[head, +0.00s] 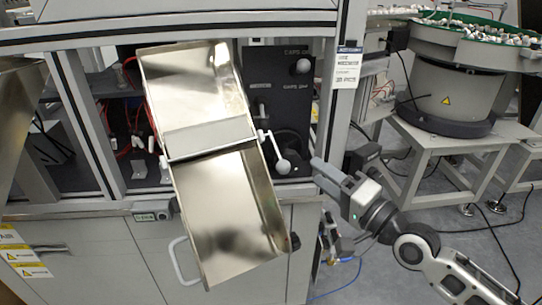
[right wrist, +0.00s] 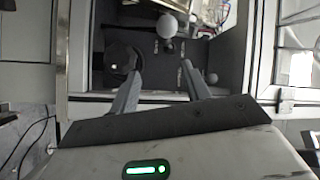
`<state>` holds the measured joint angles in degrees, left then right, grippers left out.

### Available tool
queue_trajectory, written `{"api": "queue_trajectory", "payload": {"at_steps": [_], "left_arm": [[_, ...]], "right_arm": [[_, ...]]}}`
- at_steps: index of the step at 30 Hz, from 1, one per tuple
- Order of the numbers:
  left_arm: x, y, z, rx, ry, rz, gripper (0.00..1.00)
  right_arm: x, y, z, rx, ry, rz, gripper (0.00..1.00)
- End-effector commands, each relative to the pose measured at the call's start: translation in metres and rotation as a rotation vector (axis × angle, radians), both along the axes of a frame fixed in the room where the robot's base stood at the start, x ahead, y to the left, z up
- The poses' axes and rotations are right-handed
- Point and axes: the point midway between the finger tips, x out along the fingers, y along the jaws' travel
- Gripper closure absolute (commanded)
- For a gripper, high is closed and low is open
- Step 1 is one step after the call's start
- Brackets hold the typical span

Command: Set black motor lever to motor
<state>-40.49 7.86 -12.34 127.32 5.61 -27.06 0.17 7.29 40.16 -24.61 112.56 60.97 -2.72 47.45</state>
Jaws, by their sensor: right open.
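The dark control panel (head: 276,88), lettered with CAPS labels, stands behind the metal chute. A round black dial-like part sits low on it, and in the right wrist view this dial (right wrist: 120,60) is at the left with a small white dot. I cannot tell which part is the black motor lever. A pale ball knob (head: 303,66) is at the panel's upper right. A white ball-ended lever (head: 283,167) sticks out beside the chute. My right gripper (head: 316,171) is open and empty, just right of that ball. Its parted fingers (right wrist: 162,71) face the panel. My left gripper is not in view.
The shiny two-part metal chute (head: 225,205) juts out in front of the cabinet, left of my gripper. A grey upright post (head: 340,105) stands just right of the panel. A bowl feeder (head: 452,90) is at the far right. Floor shows at the lower right.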

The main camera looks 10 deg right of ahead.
Motion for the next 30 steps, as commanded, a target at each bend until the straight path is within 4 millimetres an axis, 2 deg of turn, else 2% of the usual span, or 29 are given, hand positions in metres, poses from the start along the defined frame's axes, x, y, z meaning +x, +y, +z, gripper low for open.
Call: {"api": "queue_trajectory", "payload": {"at_steps": [1, 5, 8, 21, 30], "left_arm": [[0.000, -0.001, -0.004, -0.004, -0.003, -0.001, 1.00], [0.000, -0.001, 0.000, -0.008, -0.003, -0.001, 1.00], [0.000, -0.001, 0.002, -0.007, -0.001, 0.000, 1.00], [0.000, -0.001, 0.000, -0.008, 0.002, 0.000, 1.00], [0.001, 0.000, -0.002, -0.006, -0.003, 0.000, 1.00]], "right_arm": [[0.004, -0.001, 0.002, 0.031, 0.003, 0.008, 0.53], [0.014, 0.003, 0.012, 0.066, 0.010, 0.013, 0.53], [0.026, 0.012, 0.016, 0.066, 0.009, 0.014, 0.53], [0.103, 0.065, 0.025, 0.060, 0.010, 0.013, 0.53], [0.132, 0.084, 0.029, 0.058, 0.011, 0.012, 0.53]]}}
